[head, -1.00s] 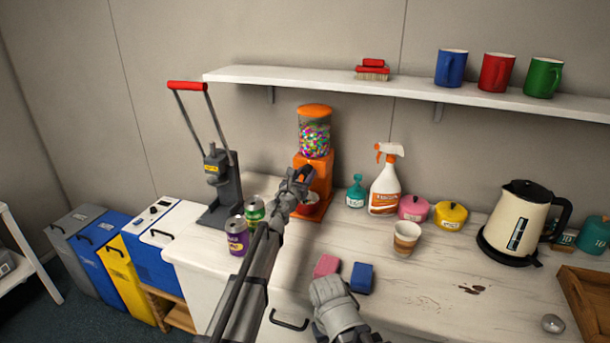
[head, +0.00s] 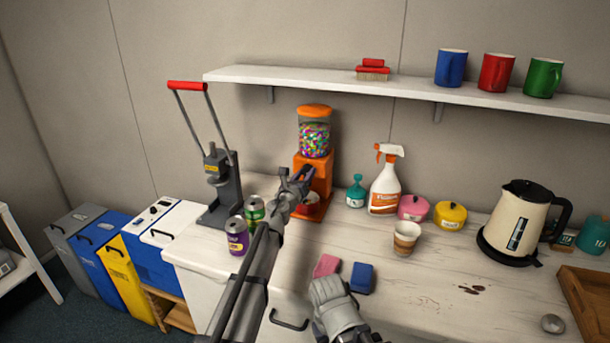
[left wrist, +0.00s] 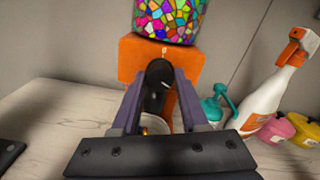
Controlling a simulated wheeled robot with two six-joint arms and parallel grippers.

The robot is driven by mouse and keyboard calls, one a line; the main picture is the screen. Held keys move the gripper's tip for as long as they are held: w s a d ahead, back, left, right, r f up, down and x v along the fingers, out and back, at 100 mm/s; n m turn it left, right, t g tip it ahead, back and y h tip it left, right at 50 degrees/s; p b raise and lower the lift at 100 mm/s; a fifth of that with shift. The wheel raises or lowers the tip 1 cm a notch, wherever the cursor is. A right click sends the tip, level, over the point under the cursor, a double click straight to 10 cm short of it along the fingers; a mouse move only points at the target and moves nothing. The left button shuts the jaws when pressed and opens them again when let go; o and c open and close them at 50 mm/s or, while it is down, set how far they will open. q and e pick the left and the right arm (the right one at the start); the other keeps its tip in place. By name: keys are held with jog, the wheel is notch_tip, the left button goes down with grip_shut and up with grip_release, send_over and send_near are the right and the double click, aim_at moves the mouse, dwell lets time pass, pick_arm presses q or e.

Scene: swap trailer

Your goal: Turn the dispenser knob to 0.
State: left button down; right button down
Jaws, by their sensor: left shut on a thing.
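The orange dispenser (head: 319,165) with a clear globe of colourful candy stands at the back of the counter. Its orange body (left wrist: 133,60) also shows in the left wrist view. My left gripper (head: 299,182) is at the dispenser's front, shut on the black knob (left wrist: 157,75). In the left wrist view the knob is between the two fingers, and a small pale mark shows on the body just above it. I cannot read the knob's setting. The fingers and wrist hide part of the knob and outlet.
Two cans (head: 237,236) stand left of my left arm. A spray bottle (head: 385,185) and a teal pump bottle (head: 356,192) stand right of the dispenser. A paper cup (head: 405,239), a pink sponge (head: 326,265) and a blue sponge (head: 361,278) are nearer. The shelf (head: 300,83) runs behind.

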pick_arm(q)
jog(key=shift+n, duration=1.9)
jog(key=shift+c, duration=2.2)
grip_release()
jog(key=shift+s, duration=0.1)
jog(key=v, duration=0.7)
jog(key=shift+s, duration=0.3)
jog(key=shift+a, duration=0.1)
